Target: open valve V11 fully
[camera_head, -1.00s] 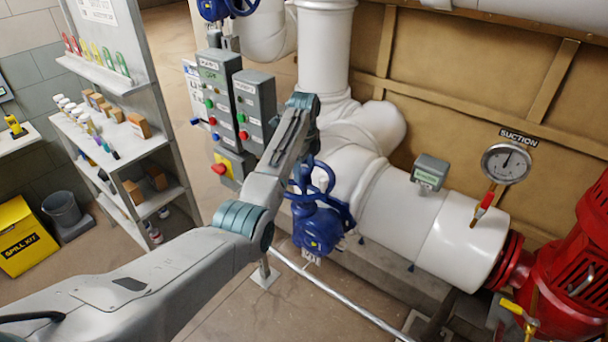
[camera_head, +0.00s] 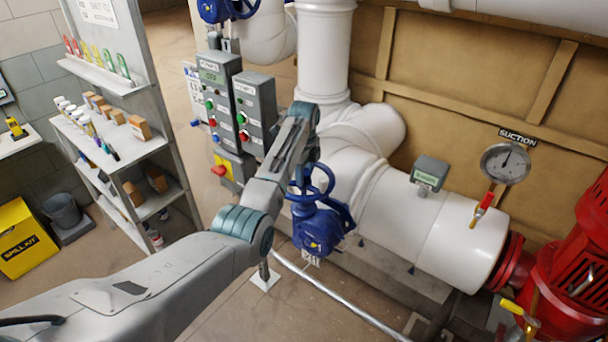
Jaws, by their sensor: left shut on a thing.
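A blue valve (camera_head: 320,230) with a blue handwheel (camera_head: 323,183) sits beside the large white pipe in the middle of the view. A small tag (camera_head: 311,259) hangs under its body, too small to read, so I cannot confirm that it is V11. My left arm reaches in from the lower left and bends down at the wrist. My left gripper (camera_head: 301,182) is at the left side of this handwheel, mostly hidden by my arm links, and is shut on the wheel. The exact finger contact is hidden. My right gripper is not in view.
Another blue valve (camera_head: 225,9) is at the top edge. Grey control boxes (camera_head: 255,110) stand just left of the wheel. A pressure gauge (camera_head: 505,163), a red-handled valve (camera_head: 484,205) and a red pump (camera_head: 575,290) are at right. A metal rail (camera_head: 340,302) runs below the valve.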

